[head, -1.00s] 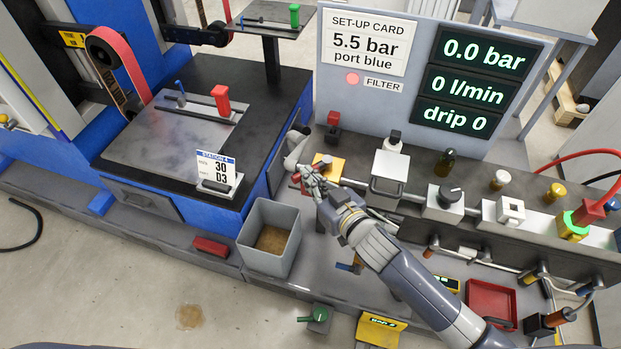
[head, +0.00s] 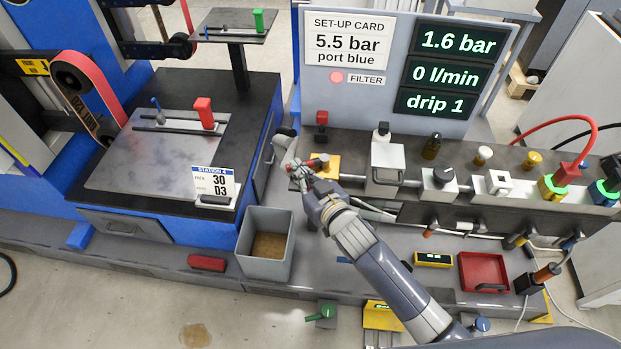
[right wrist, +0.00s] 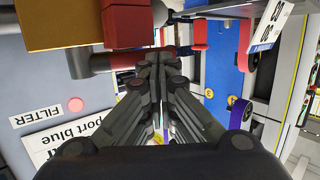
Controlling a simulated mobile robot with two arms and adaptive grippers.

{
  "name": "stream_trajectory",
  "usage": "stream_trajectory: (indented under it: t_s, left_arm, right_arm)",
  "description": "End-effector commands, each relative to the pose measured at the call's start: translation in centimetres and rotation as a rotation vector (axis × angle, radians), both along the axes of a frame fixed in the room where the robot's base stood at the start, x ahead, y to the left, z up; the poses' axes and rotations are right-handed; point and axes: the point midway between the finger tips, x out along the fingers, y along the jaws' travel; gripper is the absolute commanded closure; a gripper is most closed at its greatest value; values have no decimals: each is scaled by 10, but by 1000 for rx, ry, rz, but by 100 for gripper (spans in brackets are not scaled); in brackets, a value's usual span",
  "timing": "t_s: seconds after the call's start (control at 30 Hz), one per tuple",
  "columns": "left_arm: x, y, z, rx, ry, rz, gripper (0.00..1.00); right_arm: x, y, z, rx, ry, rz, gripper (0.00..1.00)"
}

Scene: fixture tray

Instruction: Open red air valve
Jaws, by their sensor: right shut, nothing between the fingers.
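My right gripper (head: 298,169) is shut and empty at the left end of the air line, beside the yellow block (head: 331,171). In the right wrist view its closed fingertips (right wrist: 161,56) lie against or very close to a red bar (right wrist: 185,48), apparently the red air valve's handle. Touch cannot be told. A dark red pipe piece (right wrist: 108,63) with a grey end lies just left of the fingertips. In the head view the gripper hides most of the red valve. The pressure display (head: 459,41) reads 1.6 bar. My left gripper is not in view.
The set-up card (head: 347,39) reads 5.5 bar, port blue. A grey bin (head: 250,262) stands below the gripper. A grey filter unit (head: 386,160) and a black-knobbed regulator (head: 440,184) stand to the right. A red tray (head: 483,272) lies lower right.

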Motion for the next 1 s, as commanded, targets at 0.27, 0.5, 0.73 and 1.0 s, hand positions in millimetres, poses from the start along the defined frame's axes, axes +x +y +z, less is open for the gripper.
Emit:
stream_trajectory:
  t_s: [0.27, 0.5, 0.73, 1.0]
  left_arm:
    - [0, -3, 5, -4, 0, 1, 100]
    - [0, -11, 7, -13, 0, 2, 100]
    - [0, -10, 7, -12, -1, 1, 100]
    - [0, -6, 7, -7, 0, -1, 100]
  right_arm:
    - [15, 9, 1, 1, 0, 5, 100]
    - [24, 12, 1, 1, 0, 5, 100]
    - [28, 14, 0, 1, 0, 5, 100]
    - [29, 14, 0, 1, 0, 5, 100]
